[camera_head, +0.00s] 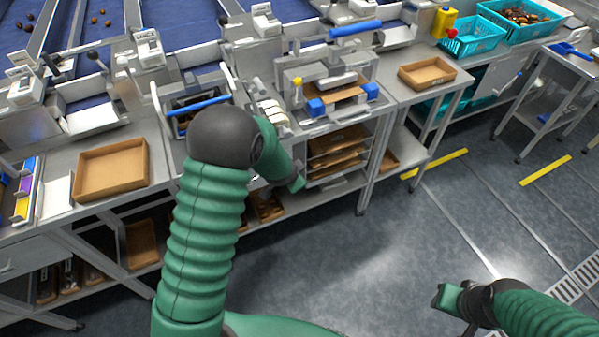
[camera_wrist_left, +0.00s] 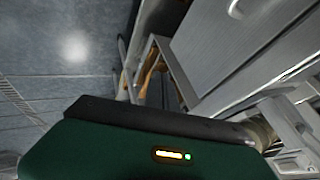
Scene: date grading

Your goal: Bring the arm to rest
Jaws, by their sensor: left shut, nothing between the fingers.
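My left arm (camera_head: 205,240) rises from the lower left in the head view, its green ribbed sleeve ending in a dark joint. Past that joint it bends down to the right, to my left gripper (camera_head: 297,184), which is in front of the workbench. The gripper is small and partly hidden; it is shut and holds nothing. The left wrist view is mostly filled below by a green housing of mine with a small lit indicator. My right gripper (camera_head: 448,298) is over the open floor at the lower right; its finger gap is unclear.
An empty brown tray (camera_head: 112,170) lies on the bench at left, another (camera_head: 427,73) at right. Teal crates (camera_head: 472,36) are at the far right. The grey floor (camera_head: 400,240) is clear.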

